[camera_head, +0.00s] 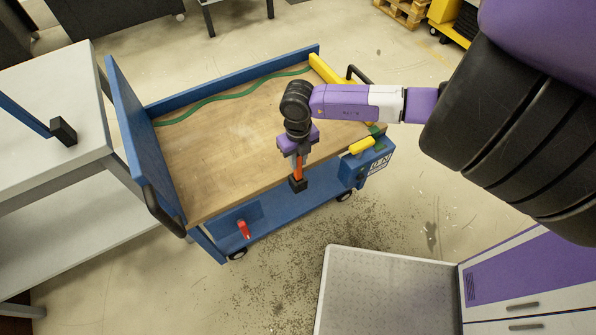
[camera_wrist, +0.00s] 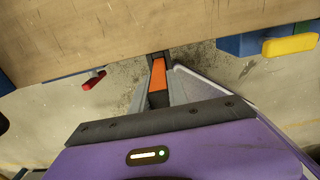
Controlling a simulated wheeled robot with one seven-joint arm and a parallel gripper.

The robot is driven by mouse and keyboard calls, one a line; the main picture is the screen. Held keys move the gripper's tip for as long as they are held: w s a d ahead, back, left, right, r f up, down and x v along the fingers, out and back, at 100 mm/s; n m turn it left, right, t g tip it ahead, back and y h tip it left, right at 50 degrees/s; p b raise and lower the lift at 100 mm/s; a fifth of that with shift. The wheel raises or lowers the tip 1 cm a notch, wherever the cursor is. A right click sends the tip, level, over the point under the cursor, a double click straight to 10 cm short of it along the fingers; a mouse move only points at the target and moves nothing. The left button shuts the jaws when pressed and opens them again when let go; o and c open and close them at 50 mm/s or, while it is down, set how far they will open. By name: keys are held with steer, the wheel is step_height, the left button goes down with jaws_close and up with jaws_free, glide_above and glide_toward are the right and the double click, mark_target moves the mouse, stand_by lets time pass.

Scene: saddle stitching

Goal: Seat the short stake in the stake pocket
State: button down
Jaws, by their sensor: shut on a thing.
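My gripper (camera_head: 299,152) points down at the front edge of the cart deck and is shut on an orange stake. The orange stake (camera_head: 298,167) hangs roughly upright below the jaws, with a black block (camera_head: 298,184) at its lower end. In the wrist view the orange stake (camera_wrist: 158,78) shows between the fingers, its dark far end close to the deck edge. The black block overlaps the cart's front side in the head view; I cannot tell whether it touches the cart. I cannot make out the stake pocket clearly.
A blue box (camera_head: 362,168) with a yellow grip (camera_head: 362,145) is right of the stake. A grey table (camera_head: 40,90) holds a blue bar with a black block (camera_head: 63,131).

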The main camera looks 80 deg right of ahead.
mark_target(298, 168)
steer(key=shift+f+b, duration=1.95)
steer(key=shift+f, duration=0.15)
steer(key=shift+f, duration=0.15)
steer(key=c, duration=1.3)
jaws_free()
